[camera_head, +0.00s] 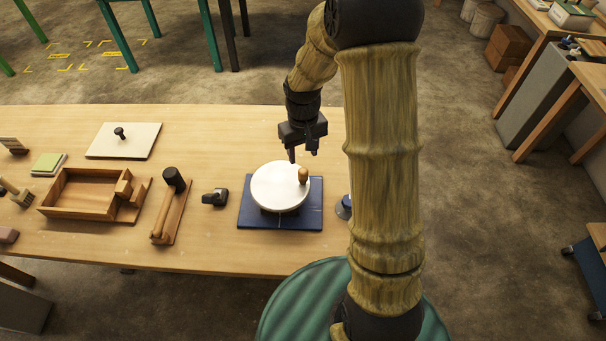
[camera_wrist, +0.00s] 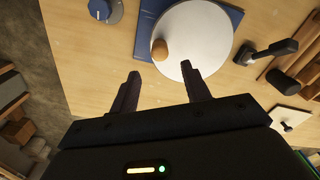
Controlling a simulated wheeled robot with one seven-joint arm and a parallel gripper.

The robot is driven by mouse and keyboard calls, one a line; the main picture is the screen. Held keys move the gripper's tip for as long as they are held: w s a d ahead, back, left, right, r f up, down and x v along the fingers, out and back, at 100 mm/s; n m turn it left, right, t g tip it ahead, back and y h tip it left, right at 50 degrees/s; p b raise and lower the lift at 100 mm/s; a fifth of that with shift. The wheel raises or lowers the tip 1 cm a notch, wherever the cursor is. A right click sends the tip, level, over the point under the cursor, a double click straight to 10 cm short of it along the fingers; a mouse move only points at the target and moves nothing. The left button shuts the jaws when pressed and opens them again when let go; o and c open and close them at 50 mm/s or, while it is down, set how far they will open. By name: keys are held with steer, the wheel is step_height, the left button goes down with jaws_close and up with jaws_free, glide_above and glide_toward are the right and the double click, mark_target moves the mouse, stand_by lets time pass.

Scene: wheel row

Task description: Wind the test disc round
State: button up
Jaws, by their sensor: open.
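The test disc (camera_head: 277,188) is a round white plate on a dark blue base (camera_head: 250,217) near the right end of the table. A tan wooden knob (camera_head: 303,174) stands upright near the disc's right rim. In the wrist view the disc (camera_wrist: 205,40) lies ahead, with the knob (camera_wrist: 159,49) near its left edge. My gripper (camera_head: 302,155) is open and empty, at the far rim of the disc, behind the knob. In the wrist view its two fingers (camera_wrist: 158,88) are spread apart below the knob, and the knob is not between them.
A grey-and-blue dial (camera_head: 344,207) sits right of the base, partly behind my arm. Left of it are a small black clamp-like item (camera_head: 215,197), a mallet (camera_head: 172,195) on a wooden board, an open wooden box (camera_head: 85,193) and a cream board with a black knob (camera_head: 124,141).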

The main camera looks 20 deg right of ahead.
mark_target(303, 170)
step_height(303, 170, down, 11)
steer(key=shift+f+p, duration=0.1)
steer(key=shift+p, duration=0.6)
jaws_close()
